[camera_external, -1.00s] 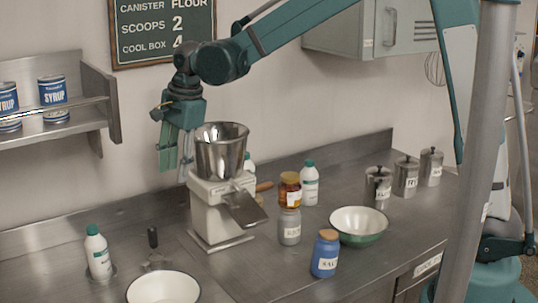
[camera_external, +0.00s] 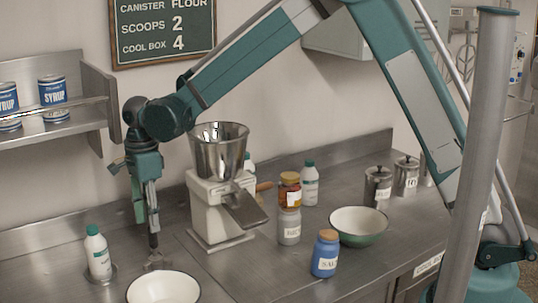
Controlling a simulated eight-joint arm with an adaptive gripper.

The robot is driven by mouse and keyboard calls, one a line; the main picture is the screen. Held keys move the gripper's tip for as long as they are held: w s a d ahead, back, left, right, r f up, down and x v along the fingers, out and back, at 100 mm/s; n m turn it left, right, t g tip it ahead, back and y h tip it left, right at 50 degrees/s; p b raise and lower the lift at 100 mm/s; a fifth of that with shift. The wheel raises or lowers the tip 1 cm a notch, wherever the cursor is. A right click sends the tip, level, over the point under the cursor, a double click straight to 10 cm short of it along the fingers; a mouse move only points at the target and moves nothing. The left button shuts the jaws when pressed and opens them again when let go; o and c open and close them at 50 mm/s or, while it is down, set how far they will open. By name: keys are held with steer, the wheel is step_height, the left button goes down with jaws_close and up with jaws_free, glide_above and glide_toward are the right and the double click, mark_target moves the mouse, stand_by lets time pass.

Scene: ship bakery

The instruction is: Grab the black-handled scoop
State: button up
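The black-handled scoop (camera_external: 153,241) is on the steel counter behind the white bowl. Its black handle points up and its metal part (camera_external: 157,262) lies low at the counter. My gripper (camera_external: 152,228) points down over it, with its fingertips at the upper part of the handle, which they partly hide. The fingers look close together from this side, and I cannot tell whether they are closed on the handle or only around it.
A white bowl (camera_external: 163,285) is just in front of the scoop, and a white bottle with a green cap (camera_external: 98,254) stands to its left. A grinder with a metal hopper (camera_external: 218,152) stands to the right. Jars and a green bowl (camera_external: 358,238) are further right.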

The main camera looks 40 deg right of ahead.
mark_target(153, 240)
steer(key=shift+f, duration=0.1)
steer(key=shift+f, duration=1.15)
steer(key=shift+f, duration=0.1)
steer(key=shift+f+p, duration=0.4)
steer(key=shift+f, duration=2.1)
steer(key=c, duration=1.1)
steer(key=shift+o, duration=0.2)
steer(key=shift+r, duration=0.1)
steer(key=shift+r+b, duration=0.35)
steer(key=shift+r, duration=4.55)
